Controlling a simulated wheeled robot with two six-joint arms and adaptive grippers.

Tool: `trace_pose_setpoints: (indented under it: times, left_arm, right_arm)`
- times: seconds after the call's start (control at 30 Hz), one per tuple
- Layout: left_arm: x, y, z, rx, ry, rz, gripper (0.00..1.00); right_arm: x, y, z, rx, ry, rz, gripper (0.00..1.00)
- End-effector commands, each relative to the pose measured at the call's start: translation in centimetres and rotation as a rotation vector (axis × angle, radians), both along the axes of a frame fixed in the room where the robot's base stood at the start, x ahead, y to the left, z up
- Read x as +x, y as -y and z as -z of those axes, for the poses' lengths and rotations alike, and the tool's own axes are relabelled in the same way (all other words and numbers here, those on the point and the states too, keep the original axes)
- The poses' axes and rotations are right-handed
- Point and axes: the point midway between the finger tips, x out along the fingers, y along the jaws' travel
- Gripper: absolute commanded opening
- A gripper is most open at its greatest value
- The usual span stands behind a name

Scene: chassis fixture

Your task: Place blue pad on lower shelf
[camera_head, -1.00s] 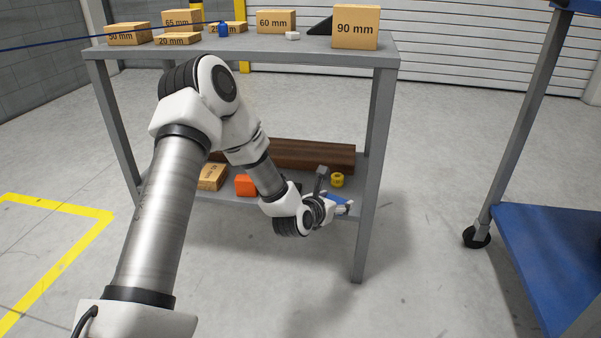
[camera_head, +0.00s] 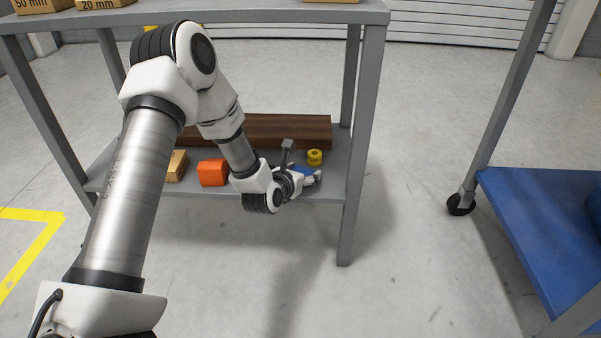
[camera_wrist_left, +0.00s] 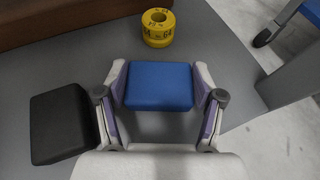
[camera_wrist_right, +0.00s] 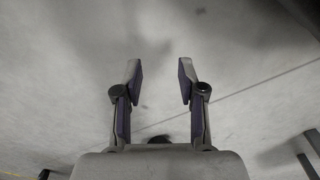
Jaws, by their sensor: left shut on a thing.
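The blue pad (camera_wrist_left: 159,86) is a flat block with rounded edges, held between both fingers of my left gripper (camera_wrist_left: 160,92) in the left wrist view. In the head view my left gripper (camera_head: 308,177) is at the lower shelf (camera_head: 330,183), near its right front end, with a bit of the blue pad (camera_head: 302,170) showing. I cannot tell whether the pad touches the shelf. My right gripper (camera_wrist_right: 158,85) is open and empty above bare floor in the right wrist view. It does not show in the head view.
A yellow ring-shaped weight (camera_wrist_left: 158,27) stands just behind the pad. A black block (camera_wrist_left: 62,123) lies left of the gripper. An orange block (camera_head: 213,172), a wooden block (camera_head: 176,166) and a long brown beam (camera_head: 270,130) also occupy the shelf. A table leg (camera_head: 360,150) stands at right.

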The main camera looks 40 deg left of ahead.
Motion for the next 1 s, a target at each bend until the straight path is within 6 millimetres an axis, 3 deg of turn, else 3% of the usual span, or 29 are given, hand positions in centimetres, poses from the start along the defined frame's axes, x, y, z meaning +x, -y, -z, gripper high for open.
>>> trace_pose_setpoints:
  times: [0.07,0.1,0.13,0.57,1.0]
  left_arm:
    - [0.0,0.0,0.4,0.000,0.000,0.000,0.32]
    - [0.0,0.0,0.2,0.000,0.000,0.000,0.82]
    - [0.0,0.0,0.2,0.000,0.000,0.000,0.93]
    - [-0.3,0.0,-0.5,-0.001,-0.001,0.000,0.93]
    - [-9.4,1.5,-4.4,-0.004,-0.003,-0.002,0.93]
  right_arm:
    - [0.1,0.0,0.4,0.000,0.002,-0.001,0.40]
    - [0.1,0.0,0.2,0.000,0.002,-0.001,0.40]
    - [0.1,0.0,0.2,0.000,0.002,-0.001,0.40]
    - [-0.1,0.0,-0.5,0.000,-0.002,0.000,0.40]
    - [-1.7,-0.1,-6.4,0.009,-0.047,0.022,0.40]
